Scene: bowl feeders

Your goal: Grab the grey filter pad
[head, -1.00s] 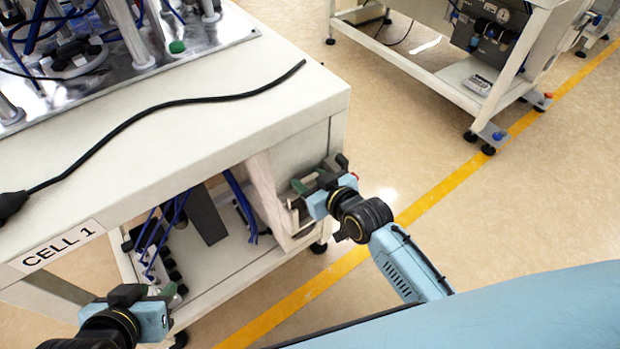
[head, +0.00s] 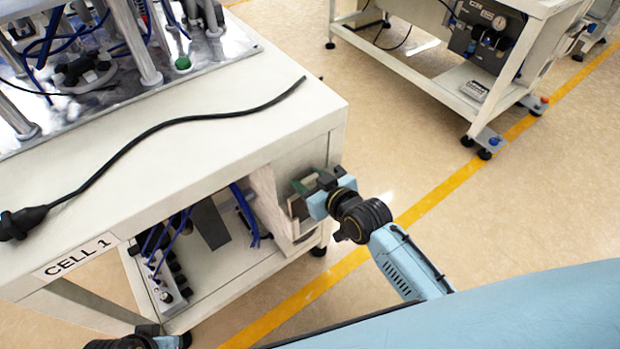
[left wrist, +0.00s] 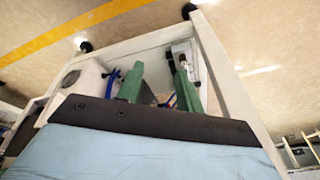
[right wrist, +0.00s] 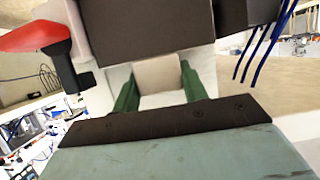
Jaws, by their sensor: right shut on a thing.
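A pale grey square pad (right wrist: 158,76), which I take to be the filter pad, sits between the green fingers of my right gripper (right wrist: 156,88) in the right wrist view. The gripper is shut on it. In the head view my right gripper (head: 300,192) is at the right end of the CELL 1 bench, beside a pale upright panel; the pad cannot be made out there. My left gripper (left wrist: 160,88) is open, with its green fingers apart and nothing seen held between them. In the head view only a part of the left arm shows at the bottom edge.
The CELL 1 bench (head: 215,150) has a black cable (head: 150,135) on its top and blue hoses (head: 245,215) on its lower shelf. A red-ended part (right wrist: 36,36) is close on the left in the right wrist view. Open floor (head: 400,130) lies to the right.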

